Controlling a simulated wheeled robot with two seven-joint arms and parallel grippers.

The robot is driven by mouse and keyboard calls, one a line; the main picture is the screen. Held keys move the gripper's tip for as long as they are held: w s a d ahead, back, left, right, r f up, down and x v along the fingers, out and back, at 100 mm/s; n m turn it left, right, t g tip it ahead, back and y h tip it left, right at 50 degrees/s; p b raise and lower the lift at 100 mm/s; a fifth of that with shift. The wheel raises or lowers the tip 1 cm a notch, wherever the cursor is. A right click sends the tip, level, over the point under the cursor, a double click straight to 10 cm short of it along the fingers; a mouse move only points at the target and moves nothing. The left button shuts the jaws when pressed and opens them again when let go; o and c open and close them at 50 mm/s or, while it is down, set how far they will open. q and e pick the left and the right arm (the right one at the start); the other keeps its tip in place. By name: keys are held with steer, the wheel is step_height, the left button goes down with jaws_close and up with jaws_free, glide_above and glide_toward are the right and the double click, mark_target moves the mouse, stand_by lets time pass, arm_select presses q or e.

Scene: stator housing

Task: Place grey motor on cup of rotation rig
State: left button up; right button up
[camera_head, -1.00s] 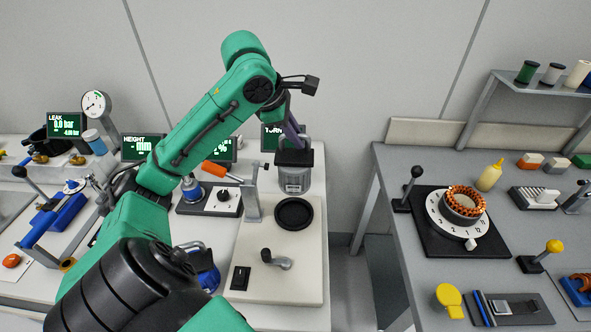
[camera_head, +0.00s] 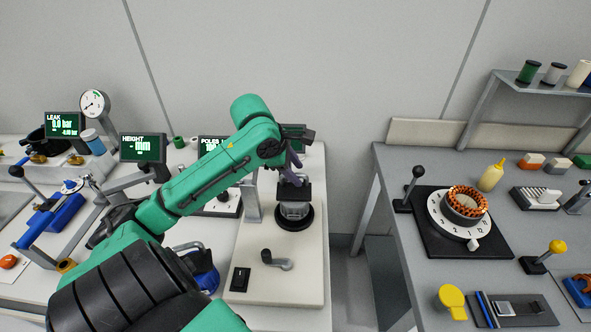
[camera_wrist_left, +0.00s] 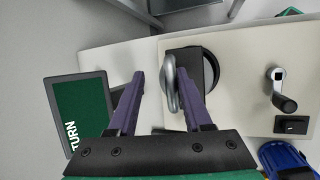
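The grey motor (camera_head: 295,209) has a black block-like top with a loop handle. It stands over the black round cup (camera_head: 293,224) on the pale rotation rig (camera_head: 283,275). The cup's rim shows around its foot; whether it is fully seated is hard to tell. In the left wrist view, the motor's dark top (camera_wrist_left: 190,58) and metal handle (camera_wrist_left: 170,82) show, with part of the cup (camera_wrist_left: 211,72) behind. My left gripper (camera_wrist_left: 162,82) is open around the handle, its left finger clear of it and its right finger close beside it. My right gripper is out of view.
The rig's crank (camera_head: 277,261) and black switch (camera_head: 240,279) are in front of the cup. A metal post (camera_head: 253,200) stands left of the motor. The TURN display (camera_wrist_left: 80,108) is beside my left finger. The right table (camera_head: 390,165) is separate, past a gap.

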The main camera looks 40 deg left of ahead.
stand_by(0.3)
arm_select(q)
steer(key=v, duration=1.2)
